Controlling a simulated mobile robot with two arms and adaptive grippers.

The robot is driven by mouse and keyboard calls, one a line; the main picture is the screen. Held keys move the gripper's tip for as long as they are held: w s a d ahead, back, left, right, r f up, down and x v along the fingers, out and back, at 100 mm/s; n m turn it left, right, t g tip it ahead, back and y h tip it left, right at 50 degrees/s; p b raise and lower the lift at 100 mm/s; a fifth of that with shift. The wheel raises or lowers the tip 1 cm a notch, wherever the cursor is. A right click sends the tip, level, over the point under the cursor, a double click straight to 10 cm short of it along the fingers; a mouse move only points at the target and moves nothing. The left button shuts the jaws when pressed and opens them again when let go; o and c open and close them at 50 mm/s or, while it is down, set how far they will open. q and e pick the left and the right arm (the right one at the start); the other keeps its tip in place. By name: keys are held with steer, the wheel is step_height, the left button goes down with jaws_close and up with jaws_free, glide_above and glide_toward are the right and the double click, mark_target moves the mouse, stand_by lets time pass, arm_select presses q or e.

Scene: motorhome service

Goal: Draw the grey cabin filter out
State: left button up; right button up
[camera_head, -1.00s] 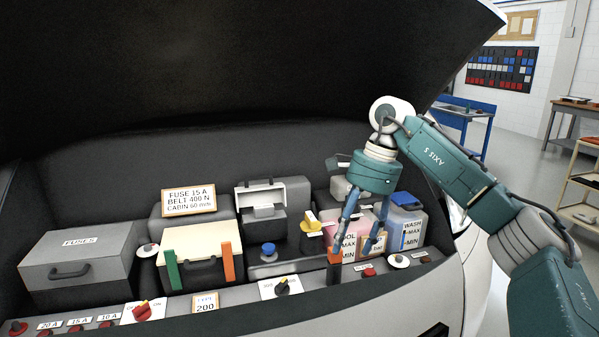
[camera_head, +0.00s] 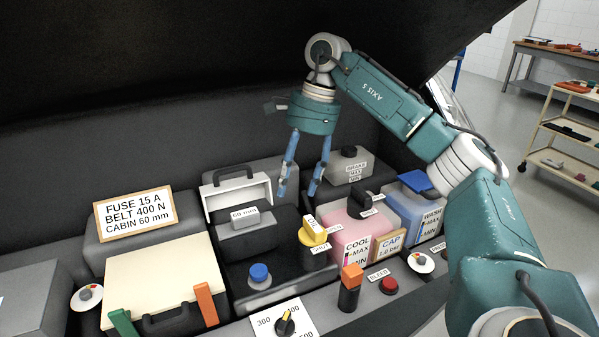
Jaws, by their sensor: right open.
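The grey cabin filter (camera_head: 247,238) is a grey block with a "60 mm" label on its upper edge. It sits at the front of a grey housing whose white-framed opening and dark-handled cover (camera_head: 233,194) stand raised behind it. My right gripper (camera_head: 300,191) points down with its two blue fingers apart and nothing between them. It hangs to the right of the filter and higher in the picture, apart from it. My left gripper is not in view.
A blue cap (camera_head: 259,274) is in front of the filter, and a yellow cap (camera_head: 313,232) is to its right. The pink coolant tank (camera_head: 348,232) and wash tank (camera_head: 412,208) stand further right. A cream-topped box (camera_head: 160,270) stands left. The dark hood hangs overhead.

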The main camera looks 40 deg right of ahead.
steer(key=p, duration=0.3)
glide_above(245, 215)
steer(key=d, duration=0.2)
steer(key=shift+s+a+f, duration=0.1)
steer(key=shift+s+a, duration=0.1)
steer(key=shift+a, duration=0.05)
steer(key=x, duration=0.3)
steer(key=shift+f, duration=0.85)
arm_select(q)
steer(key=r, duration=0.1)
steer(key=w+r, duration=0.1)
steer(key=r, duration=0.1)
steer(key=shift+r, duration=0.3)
arm_select(e)
steer(key=shift+a, duration=0.1)
jaws_close()
arm_select(q)
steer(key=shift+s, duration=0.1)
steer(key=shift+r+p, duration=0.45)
steer(key=shift+p, duration=0.1)
arm_select(e)
steer(key=shift+r, duration=0.6)
